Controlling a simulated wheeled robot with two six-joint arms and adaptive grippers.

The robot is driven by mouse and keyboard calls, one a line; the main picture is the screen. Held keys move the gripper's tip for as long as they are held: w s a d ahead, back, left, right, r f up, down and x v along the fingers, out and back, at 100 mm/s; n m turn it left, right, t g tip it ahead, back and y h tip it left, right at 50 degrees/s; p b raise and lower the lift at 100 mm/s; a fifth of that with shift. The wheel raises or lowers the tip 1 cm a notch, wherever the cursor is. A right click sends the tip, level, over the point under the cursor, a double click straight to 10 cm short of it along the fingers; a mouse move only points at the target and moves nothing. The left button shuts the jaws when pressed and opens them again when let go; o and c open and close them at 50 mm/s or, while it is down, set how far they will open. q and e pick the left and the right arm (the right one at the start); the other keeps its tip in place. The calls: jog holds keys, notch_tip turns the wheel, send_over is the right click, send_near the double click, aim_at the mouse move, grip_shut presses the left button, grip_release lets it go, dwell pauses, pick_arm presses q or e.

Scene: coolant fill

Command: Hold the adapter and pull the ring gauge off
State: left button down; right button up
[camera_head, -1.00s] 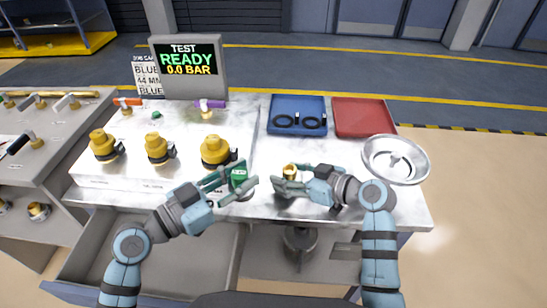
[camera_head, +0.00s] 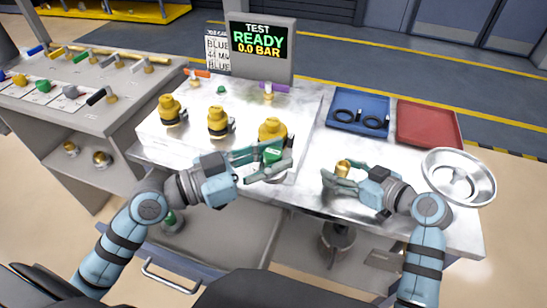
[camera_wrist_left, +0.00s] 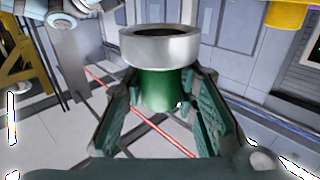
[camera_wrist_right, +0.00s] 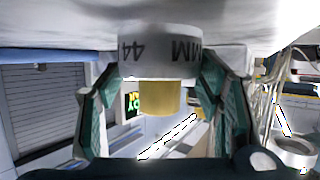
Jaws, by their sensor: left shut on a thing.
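My left gripper (camera_head: 286,157) is shut on a green cylinder (camera_head: 272,155), held over the front of the bench. In the left wrist view the green cylinder (camera_wrist_left: 168,90) has a wider steel ring (camera_wrist_left: 160,45) on one end. My right gripper (camera_head: 335,175) is open around a brass-topped piece (camera_head: 343,167) by the bench's front edge. In the right wrist view the brass part (camera_wrist_right: 160,97) joins a wider pale collar (camera_wrist_right: 160,60) marked 44 MM, with its fingers on both sides and small gaps. I cannot tell which piece is the adapter or the ring gauge.
Several yellow-capped fittings (camera_head: 217,122) stand behind the left gripper. A blue tray (camera_head: 358,101) with two black rings, a red tray (camera_head: 428,123) and a round metal dish (camera_head: 458,177) lie to the right. The screen (camera_head: 258,42) reads READY, 0.0 BAR. Bare bench lies between the trays and right gripper.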

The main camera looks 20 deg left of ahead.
jog(key=shift+o, duration=1)
jog(key=v, duration=1.2)
jog(key=shift+d, duration=0.1)
pick_arm(q)
jog(key=shift+f, duration=0.1)
pick_arm(e)
jog(key=shift+f, duration=0.1)
